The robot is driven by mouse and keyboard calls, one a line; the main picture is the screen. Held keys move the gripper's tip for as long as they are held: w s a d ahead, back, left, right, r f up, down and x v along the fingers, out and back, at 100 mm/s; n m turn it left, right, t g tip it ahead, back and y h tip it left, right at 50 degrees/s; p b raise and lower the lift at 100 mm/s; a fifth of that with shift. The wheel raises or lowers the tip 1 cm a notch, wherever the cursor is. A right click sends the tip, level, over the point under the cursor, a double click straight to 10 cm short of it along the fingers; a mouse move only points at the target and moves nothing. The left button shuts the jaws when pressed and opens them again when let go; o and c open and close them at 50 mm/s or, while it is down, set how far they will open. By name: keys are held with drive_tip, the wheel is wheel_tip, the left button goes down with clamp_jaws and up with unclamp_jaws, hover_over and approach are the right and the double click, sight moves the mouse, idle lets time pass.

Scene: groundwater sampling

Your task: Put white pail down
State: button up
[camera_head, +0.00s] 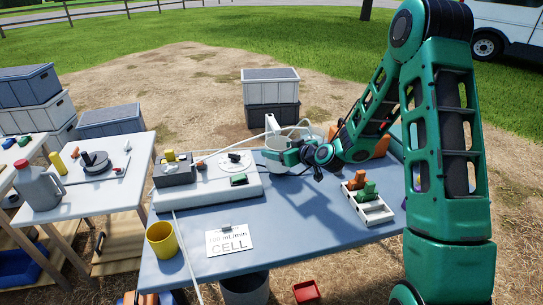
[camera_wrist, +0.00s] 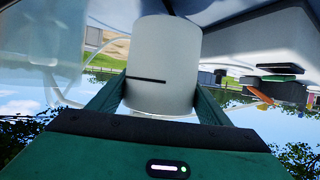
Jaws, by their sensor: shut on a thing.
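The white pail (camera_wrist: 163,62) is a pale cylinder with a short black line on its side. It fills the space between the fingers of my gripper (camera_wrist: 155,98) in the wrist view, which looks upside down. In the head view my gripper (camera_head: 278,150) is over the back part of the blue-grey table (camera_head: 270,211), just right of the white board. The pail (camera_head: 277,162) is partly hidden there by my gripper. My gripper is shut on the pail. I cannot tell whether its base touches the table.
The white board (camera_head: 205,190) carries a grey box (camera_head: 174,173) and a dial (camera_head: 235,160). A yellow cup (camera_head: 161,240) and a CELL card (camera_head: 230,241) are at the front left. A white rack (camera_head: 372,211) with coloured pieces is to the right. The middle front is clear.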

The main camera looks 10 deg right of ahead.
drive_tip(key=shift+w+a+f, duration=0.6)
drive_tip(key=shift+w, duration=0.1)
drive_tip(key=shift+s+d+f, duration=0.1)
drive_tip(key=shift+d+f, duration=0.1)
drive_tip(key=shift+f, duration=0.35)
drive_tip(key=shift+d+f, duration=0.2)
drive_tip(key=shift+f, duration=0.45)
drive_tip(key=shift+a, duration=0.1)
drive_tip(key=o, duration=1.2)
drive_tip(key=shift+f, duration=0.1)
